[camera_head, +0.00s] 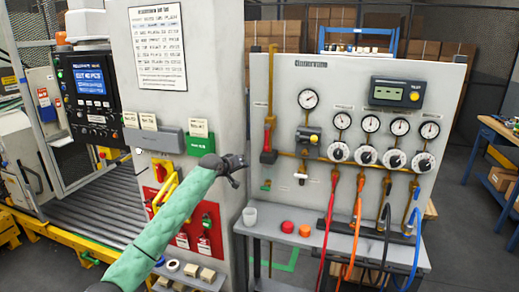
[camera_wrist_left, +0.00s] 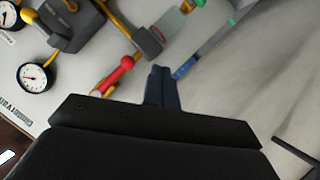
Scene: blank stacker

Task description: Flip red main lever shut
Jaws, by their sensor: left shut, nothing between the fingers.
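The red main lever (camera_head: 267,138) is on the left side of the grey gauge panel (camera_head: 345,85). Its handle stands upright, in line with the yellow vertical pipe. It also shows in the left wrist view (camera_wrist_left: 118,75), beside the fingers and apart from them in that picture. My left gripper (camera_head: 240,168) is shut and empty, just left of the lever and slightly lower. Its closed fingers (camera_wrist_left: 160,85) point toward the panel in the left wrist view. Whether they touch anything is not clear. My right gripper is in neither view.
Gauges (camera_head: 308,99) and black-and-white dials (camera_head: 338,152) fill the panel's right part. Red, orange, black and blue hoses hang below.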

